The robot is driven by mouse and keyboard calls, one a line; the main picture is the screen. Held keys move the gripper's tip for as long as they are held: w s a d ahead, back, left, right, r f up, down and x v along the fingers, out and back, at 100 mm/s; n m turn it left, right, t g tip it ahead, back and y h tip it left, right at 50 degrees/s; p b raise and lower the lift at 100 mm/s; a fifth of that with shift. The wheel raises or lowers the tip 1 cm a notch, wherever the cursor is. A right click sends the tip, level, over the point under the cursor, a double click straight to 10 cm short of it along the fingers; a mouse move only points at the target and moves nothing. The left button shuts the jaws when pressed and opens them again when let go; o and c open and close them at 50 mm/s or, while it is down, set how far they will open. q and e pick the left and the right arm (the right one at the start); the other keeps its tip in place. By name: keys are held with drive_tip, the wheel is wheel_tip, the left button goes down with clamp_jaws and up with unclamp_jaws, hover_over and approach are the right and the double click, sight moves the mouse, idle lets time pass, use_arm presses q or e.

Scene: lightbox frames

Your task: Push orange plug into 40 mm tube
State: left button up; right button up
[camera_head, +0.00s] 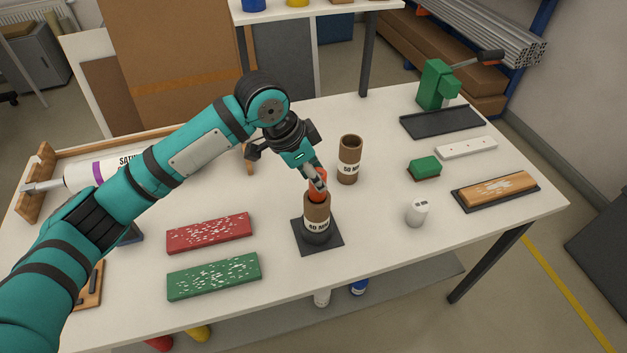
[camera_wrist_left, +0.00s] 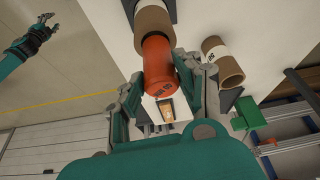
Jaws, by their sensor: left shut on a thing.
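The orange plug (camera_head: 318,184) is at the mouth of a brown cardboard tube (camera_head: 317,212) with a white label. This tube stands upright on a dark square base (camera_head: 318,243). My left gripper (camera_head: 316,178) is shut on the plug from above. In the left wrist view the plug (camera_wrist_left: 160,65) lies between the fingers, its far end meeting the tube (camera_wrist_left: 153,22); how deep it sits is hidden. A second brown tube (camera_head: 349,160) stands upright behind. I cannot surely read either label's number. My right gripper (camera_wrist_left: 38,35) shows small in the left wrist view, apart from both tubes.
A red block (camera_head: 209,233) and a green block (camera_head: 213,277) lie left of the plugged tube. Bare table lies between.

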sight(313, 186)
use_arm(q)
wheel_tip(313, 186, down, 3)
drive_tip(key=shift+r+p, duration=0.2)
drive_tip(key=shift+p, duration=0.45)
drive_tip(key=shift+f, duration=0.45)
use_arm(e)
drive_tip(key=shift+a+r, duration=0.45)
drive_tip(key=shift+r, duration=0.2)
use_arm(q)
drive_tip(key=shift+f, duration=0.15)
use_arm(e)
drive_tip(key=shift+d, duration=0.15)
use_arm(q)
drive_tip(key=o, duration=1.2)
use_arm(e)
drive_tip(key=shift+s+d, duration=0.1)
drive_tip(key=shift+d, duration=0.2)
use_arm(q)
drive_tip(key=shift+b+v, duration=1)
drive_tip(key=shift+v, duration=5.15)
use_arm(e)
drive_tip(key=shift+a+f, duration=0.25)
drive_tip(key=shift+f, duration=0.7)
